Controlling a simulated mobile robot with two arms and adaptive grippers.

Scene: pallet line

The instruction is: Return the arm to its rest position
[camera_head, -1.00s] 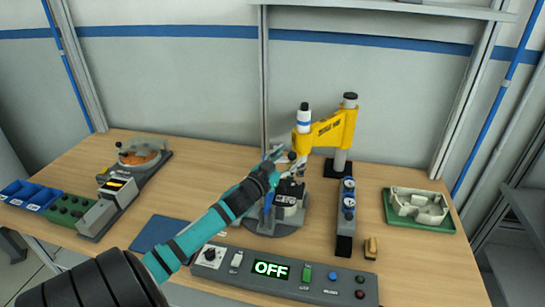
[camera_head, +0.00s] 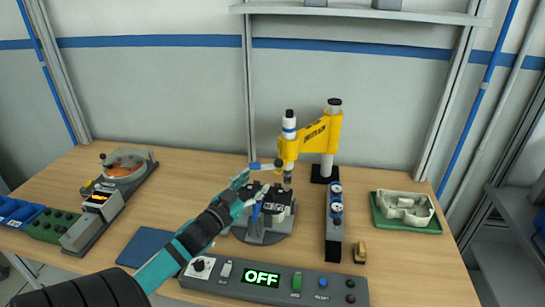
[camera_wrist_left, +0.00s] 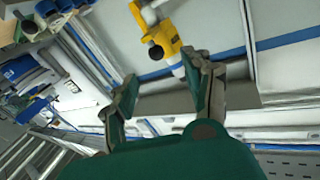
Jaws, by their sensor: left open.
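My left gripper (camera_head: 256,182) is at the end of the teal arm that comes in from the lower left in the head view. It is near the dark fixture (camera_head: 268,212) on the round grey base, below and left of the yellow press head (camera_head: 308,138). In the left wrist view its two fingers (camera_wrist_left: 160,92) are spread apart with nothing between them. The yellow press also shows beyond the fingers in that view (camera_wrist_left: 166,38). My right gripper is not in view.
A control panel (camera_head: 225,283) reading OFF lies along the front edge. A green tray (camera_head: 432,227) with a pale casting is at right. A two-gauge block (camera_head: 334,240) stands between. A round orange-topped device (camera_head: 127,165) and blue bins (camera_head: 18,212) are at left.

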